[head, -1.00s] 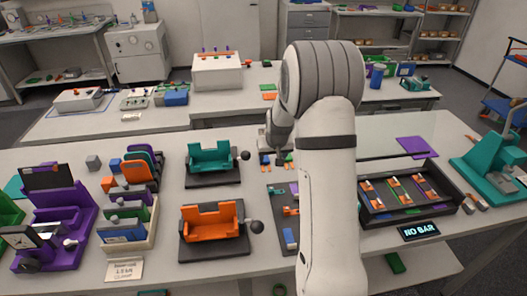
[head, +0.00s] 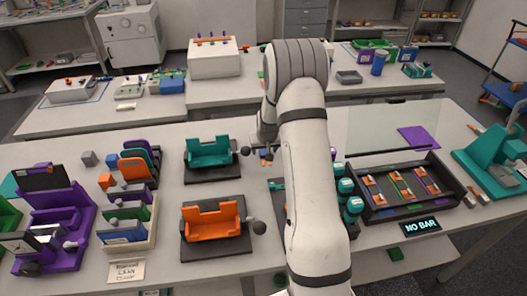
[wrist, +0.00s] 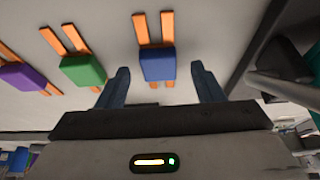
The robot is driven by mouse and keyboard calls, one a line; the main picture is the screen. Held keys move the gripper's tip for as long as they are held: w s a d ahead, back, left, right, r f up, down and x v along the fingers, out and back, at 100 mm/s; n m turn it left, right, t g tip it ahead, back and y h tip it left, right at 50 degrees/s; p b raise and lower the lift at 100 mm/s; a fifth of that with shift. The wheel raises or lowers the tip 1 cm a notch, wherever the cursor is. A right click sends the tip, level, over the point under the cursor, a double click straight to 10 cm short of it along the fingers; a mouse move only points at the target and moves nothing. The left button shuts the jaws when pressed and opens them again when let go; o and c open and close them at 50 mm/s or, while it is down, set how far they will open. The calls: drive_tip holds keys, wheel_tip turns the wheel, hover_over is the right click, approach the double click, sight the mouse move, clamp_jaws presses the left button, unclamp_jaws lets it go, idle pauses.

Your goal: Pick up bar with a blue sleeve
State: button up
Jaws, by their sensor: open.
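The bar with a blue sleeve (wrist: 157,64) lies on the pale bench in the wrist view, with two orange prongs showing beyond the sleeve. My gripper (wrist: 160,77) is open, with one finger to each side of the blue sleeve and gaps on both sides. I cannot tell the height of the fingers above the bench. Bars with a green sleeve (wrist: 83,69) and a purple sleeve (wrist: 22,76) lie in a row to the left, outside the fingers. In the head view my arm hides most of this row.
A dark post-like part (wrist: 285,75) stands close on the right in the wrist view. In the head view a teal cradle (head: 211,150) and an orange cradle (head: 212,219) are left of my arm.

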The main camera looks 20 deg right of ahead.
drive_tip(key=shift+w+f, duration=0.1)
drive_tip(key=shift+f, duration=0.25)
drive_tip(key=shift+c, duration=0.5)
drive_tip(key=c, duration=0.9)
drive_tip(key=shift+c, duration=0.7)
drive_tip(key=shift+r, duration=0.1)
